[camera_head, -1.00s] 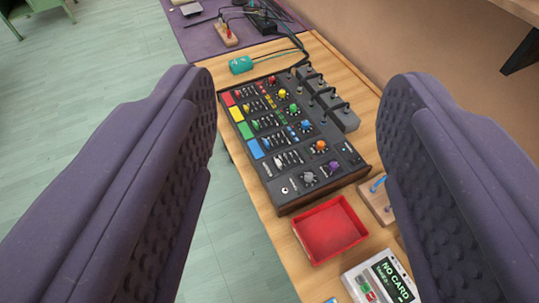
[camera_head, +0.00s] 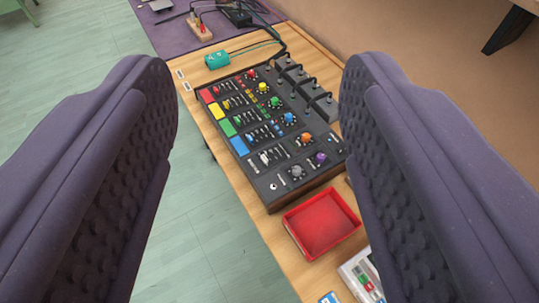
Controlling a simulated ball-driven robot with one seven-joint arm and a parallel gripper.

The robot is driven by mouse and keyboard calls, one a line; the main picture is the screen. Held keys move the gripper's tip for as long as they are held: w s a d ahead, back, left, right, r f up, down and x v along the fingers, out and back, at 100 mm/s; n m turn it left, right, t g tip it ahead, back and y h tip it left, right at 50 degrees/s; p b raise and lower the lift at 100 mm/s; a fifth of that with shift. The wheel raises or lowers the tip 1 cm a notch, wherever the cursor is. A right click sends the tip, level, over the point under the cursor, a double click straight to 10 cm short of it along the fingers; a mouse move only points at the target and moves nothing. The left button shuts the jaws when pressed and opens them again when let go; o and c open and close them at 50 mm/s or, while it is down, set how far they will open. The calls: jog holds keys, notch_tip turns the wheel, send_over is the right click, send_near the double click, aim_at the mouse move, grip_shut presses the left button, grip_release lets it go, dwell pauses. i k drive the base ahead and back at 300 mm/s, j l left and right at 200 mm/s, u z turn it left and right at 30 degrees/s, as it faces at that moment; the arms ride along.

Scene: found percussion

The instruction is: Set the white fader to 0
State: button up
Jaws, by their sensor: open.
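A black mixer (camera_head: 262,196) with wooden edges lies on the wooden table, between and beyond my fingers. It has rows marked red, yellow, green and blue.
A red tray (camera_head: 320,225) stands just in front of the mixer. A light-coloured device (camera_head: 362,280) is partly hidden behind the right finger. A teal box (camera_head: 217,60) and cables lie at the far end. Green floor (camera_head: 185,215) is open to the left.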

aim_at(264, 157)
jog(key=i+u, duration=0.35)
jog(key=i, duration=0.6)
